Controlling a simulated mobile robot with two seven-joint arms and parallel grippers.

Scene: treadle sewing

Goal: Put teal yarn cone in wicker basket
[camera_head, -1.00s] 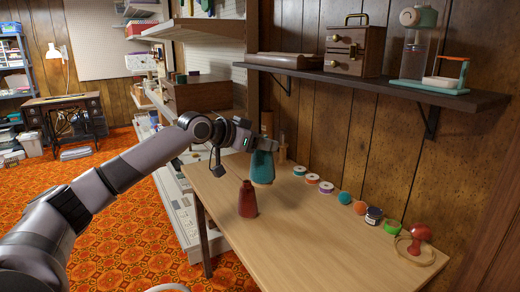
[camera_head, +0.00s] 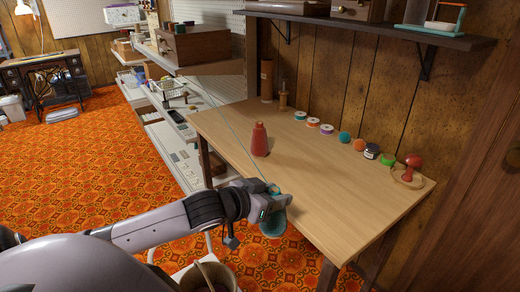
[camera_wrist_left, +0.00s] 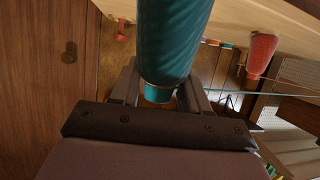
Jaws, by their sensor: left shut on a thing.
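The teal yarn cone (camera_head: 272,224) is in my left gripper (camera_head: 266,204), held off the front edge of the table, over the orange carpet. In the left wrist view the cone (camera_wrist_left: 172,40) fills the space between the fingers (camera_wrist_left: 158,92), gripped by its narrow teal end. A thin thread runs from the cone up and back toward the shelves. A brown round basket (camera_head: 222,272) with a handle stands at the bottom edge, below and left of the gripper, partly cut off and behind my arm; its weave is hard to make out. My right gripper is not in view.
A red yarn cone (camera_head: 259,140) stands on the wooden table (camera_head: 310,190). Several spools (camera_head: 327,129) and a red-knobbed object (camera_head: 412,165) line its wall side. The front half is clear. A dark wall shelf (camera_head: 370,32) hangs above. White shelving (camera_head: 172,130) stands left.

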